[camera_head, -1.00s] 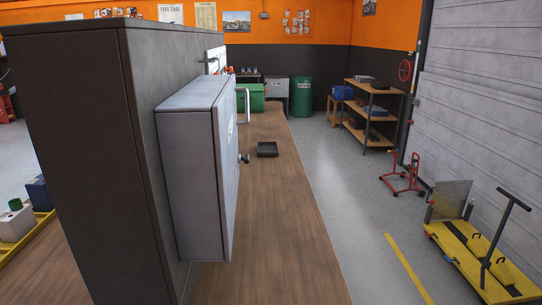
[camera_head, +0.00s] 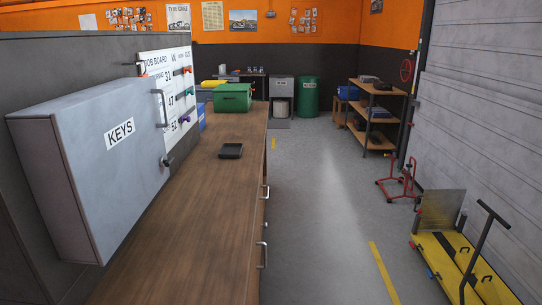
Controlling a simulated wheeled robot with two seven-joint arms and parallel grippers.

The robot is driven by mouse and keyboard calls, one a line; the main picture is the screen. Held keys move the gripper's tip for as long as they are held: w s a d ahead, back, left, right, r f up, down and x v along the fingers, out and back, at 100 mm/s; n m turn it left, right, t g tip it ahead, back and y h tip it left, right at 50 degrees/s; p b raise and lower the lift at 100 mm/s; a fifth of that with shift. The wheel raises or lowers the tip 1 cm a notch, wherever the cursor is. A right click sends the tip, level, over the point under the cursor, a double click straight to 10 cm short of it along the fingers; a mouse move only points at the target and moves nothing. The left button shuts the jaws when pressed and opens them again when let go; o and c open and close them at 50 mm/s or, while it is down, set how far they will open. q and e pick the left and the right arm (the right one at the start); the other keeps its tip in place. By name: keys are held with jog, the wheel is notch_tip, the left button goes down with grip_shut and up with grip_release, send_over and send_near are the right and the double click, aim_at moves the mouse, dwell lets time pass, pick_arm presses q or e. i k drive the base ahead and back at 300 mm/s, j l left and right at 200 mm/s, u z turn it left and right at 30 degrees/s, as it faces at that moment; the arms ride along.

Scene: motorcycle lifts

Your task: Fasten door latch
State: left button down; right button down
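A grey metal cabinet labelled KEYS (camera_head: 90,185) is fixed to the dark partition on the left, above the wooden bench. Its door (camera_head: 135,170) faces right and looks closed or nearly closed; I cannot tell whether it sits flush. A vertical bar handle (camera_head: 161,108) is on the door's far edge. A small dark knob or latch (camera_head: 167,161) is below it, near the lower far corner; its setting is too small to tell. Neither of my grippers is in view.
The wooden bench (camera_head: 195,215) runs away from me, with a small black tray (camera_head: 231,151) and a green box (camera_head: 232,97) on it. A job board (camera_head: 170,90) stands behind the cabinet. Open floor (camera_head: 315,200) lies right of the bench; a yellow trolley (camera_head: 465,270) stands at lower right.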

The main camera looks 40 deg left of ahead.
aim_at(163, 161)
jog(key=i+l+z, duration=0.45)
jog(key=i, duration=0.2)
jog(key=i+l+u, duration=0.2)
jog(key=i+u, duration=0.2)
jog(key=i, duration=0.2)
jog(key=i+u, duration=0.2)
jog(key=u, duration=0.2)
jog(key=i+u, duration=0.25)
jog(key=u, duration=0.15)
jog(key=i+l+u, duration=0.1)
jog(key=u, duration=0.3)
jog(key=i+u, duration=0.25)
jog(key=u, duration=0.15)
jog(key=i+l+u, duration=0.2)
jog(key=u, duration=0.2)
jog(key=i+l+u, duration=0.2)
jog(key=u, duration=0.2)
jog(key=i+l+u, duration=0.2)
jog(key=u, duration=0.15)
jog(key=i+l+u, duration=0.25)
jog(key=l+u, duration=0.3)
jog(key=l, duration=0.15)
jog(key=i+l+u, duration=0.25)
jog(key=l, duration=0.2)
jog(key=l+u, duration=0.25)
jog(key=k+l, duration=0.05)
jog(key=l, duration=0.05)
